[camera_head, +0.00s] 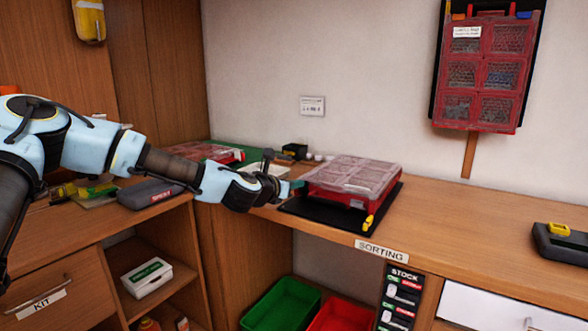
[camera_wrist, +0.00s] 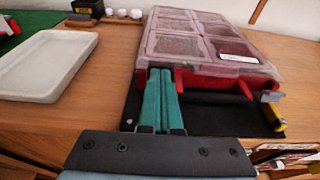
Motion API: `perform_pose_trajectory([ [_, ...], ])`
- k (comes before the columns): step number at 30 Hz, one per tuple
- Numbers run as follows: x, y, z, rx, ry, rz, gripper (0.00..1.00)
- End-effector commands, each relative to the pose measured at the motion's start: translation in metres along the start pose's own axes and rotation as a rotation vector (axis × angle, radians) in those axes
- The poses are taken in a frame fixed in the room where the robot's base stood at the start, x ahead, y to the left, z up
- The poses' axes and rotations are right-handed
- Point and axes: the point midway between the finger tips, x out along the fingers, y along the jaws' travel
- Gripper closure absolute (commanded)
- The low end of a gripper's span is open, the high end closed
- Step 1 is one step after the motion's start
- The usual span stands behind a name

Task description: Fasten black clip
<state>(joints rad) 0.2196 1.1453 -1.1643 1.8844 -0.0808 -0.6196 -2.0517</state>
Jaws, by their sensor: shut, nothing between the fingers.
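A red case with a clear, compartmented lid (camera_head: 352,175) lies on a black mat (camera_head: 300,208) on the counter; its lid looks down. It also shows in the wrist view (camera_wrist: 205,45). My gripper (camera_head: 298,185) is at the case's front left corner, its two teal fingers (camera_wrist: 161,74) together and empty. The fingertips overlap the case edge in the wrist view; I cannot tell whether they touch. A yellow clip (camera_head: 368,221) hangs at the front right, also in the wrist view (camera_wrist: 278,116). I cannot make out a black clip; my fingers may hide it.
A white tray (camera_wrist: 45,65) lies left of the case, with a black box (camera_wrist: 88,8) and small white items behind. Another red case (camera_head: 205,151) is farther left. A red case (camera_head: 485,70) hangs on the wall.

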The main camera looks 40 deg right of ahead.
Motion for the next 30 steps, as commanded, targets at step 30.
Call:
perform_pose_trajectory([
  [30, 0.013, 0.0, 0.031, 0.0, 0.302, 0.0, 1.0],
])
